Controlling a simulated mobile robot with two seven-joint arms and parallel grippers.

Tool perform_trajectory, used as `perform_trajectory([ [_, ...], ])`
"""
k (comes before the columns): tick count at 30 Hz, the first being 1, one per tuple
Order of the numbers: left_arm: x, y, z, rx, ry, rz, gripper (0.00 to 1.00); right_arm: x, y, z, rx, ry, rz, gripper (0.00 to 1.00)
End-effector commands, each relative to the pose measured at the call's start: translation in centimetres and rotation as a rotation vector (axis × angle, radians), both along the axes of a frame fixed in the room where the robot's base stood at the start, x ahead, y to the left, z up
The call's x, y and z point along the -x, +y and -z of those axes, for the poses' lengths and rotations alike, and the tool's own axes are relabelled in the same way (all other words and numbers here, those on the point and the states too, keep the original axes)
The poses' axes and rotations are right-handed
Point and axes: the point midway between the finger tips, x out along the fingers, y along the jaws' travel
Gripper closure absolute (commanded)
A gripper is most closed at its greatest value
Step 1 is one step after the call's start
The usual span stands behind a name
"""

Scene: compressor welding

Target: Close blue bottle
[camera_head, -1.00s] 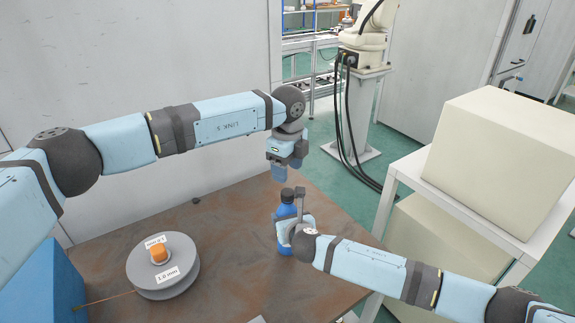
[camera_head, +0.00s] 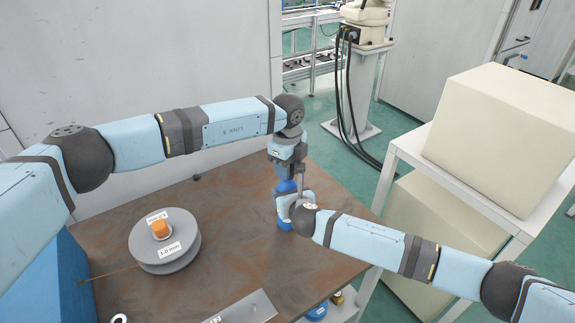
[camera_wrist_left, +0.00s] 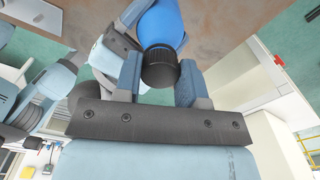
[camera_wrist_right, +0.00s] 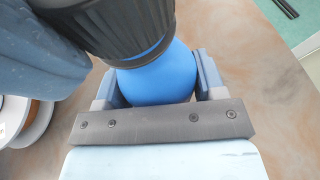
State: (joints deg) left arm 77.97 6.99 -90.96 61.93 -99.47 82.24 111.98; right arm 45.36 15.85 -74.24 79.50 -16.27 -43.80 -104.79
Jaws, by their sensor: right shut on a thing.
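The blue bottle (camera_head: 285,186) stands upright on the brown table (camera_head: 240,215), with a black ribbed cap (camera_wrist_left: 160,66) on its top. My right gripper (camera_wrist_right: 157,88) is shut on the bottle's body, and the cap also shows large in the right wrist view (camera_wrist_right: 112,24). My left gripper (camera_head: 286,168) is directly above the bottle, pointing down. In the left wrist view its open fingers (camera_wrist_left: 160,84) stand on either side of the cap, with a narrow gap visible beside it. The head view hides the cap behind my left gripper.
A grey spool (camera_head: 165,242) with an orange centre lies on the table to the left. A metal plate (camera_head: 243,308) lies at the near edge. A white rack (camera_head: 405,150) with cream boxes (camera_head: 500,140) stands right of the table.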

Motion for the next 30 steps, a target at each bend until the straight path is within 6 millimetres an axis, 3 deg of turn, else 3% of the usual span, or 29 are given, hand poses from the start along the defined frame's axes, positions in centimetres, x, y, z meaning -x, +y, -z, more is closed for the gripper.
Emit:
perform_trajectory([
  [1, 0.01, 0.0, 0.0, 0.0, 0.0, 0.0, 0.75, -0.01, -0.03, 0.02, 0.0, 0.0, 0.001, 1.0],
  [3, 0.01, 0.01, -0.01, 0.0, 0.0, 0.0, 0.91, -0.01, -0.03, 0.02, 0.0, 0.0, 0.001, 1.0],
  [8, 0.01, 0.0, -0.01, 0.0, 0.0, 0.055, 0.92, -0.01, -0.04, 0.02, 0.0, 0.0, 0.001, 1.0],
  [18, 0.01, -0.01, 0.02, -0.001, 0.0, 0.525, 0.92, -0.03, -0.04, 0.02, 0.0, 0.0, 0.001, 1.0],
  [28, 0.02, -0.01, 0.03, -0.001, 0.0, 0.569, 0.92, -0.03, -0.04, 0.02, 0.0, 0.0, 0.001, 1.0],
  [29, 0.02, -0.01, 0.03, -0.001, 0.0, 0.569, 0.61, -0.03, -0.05, 0.02, -0.001, 0.0, 0.001, 1.0],
  [30, 0.02, -0.01, 0.03, -0.001, 0.0, 0.568, 0.52, -0.03, -0.05, 0.02, -0.001, 0.0, 0.001, 1.0],
])
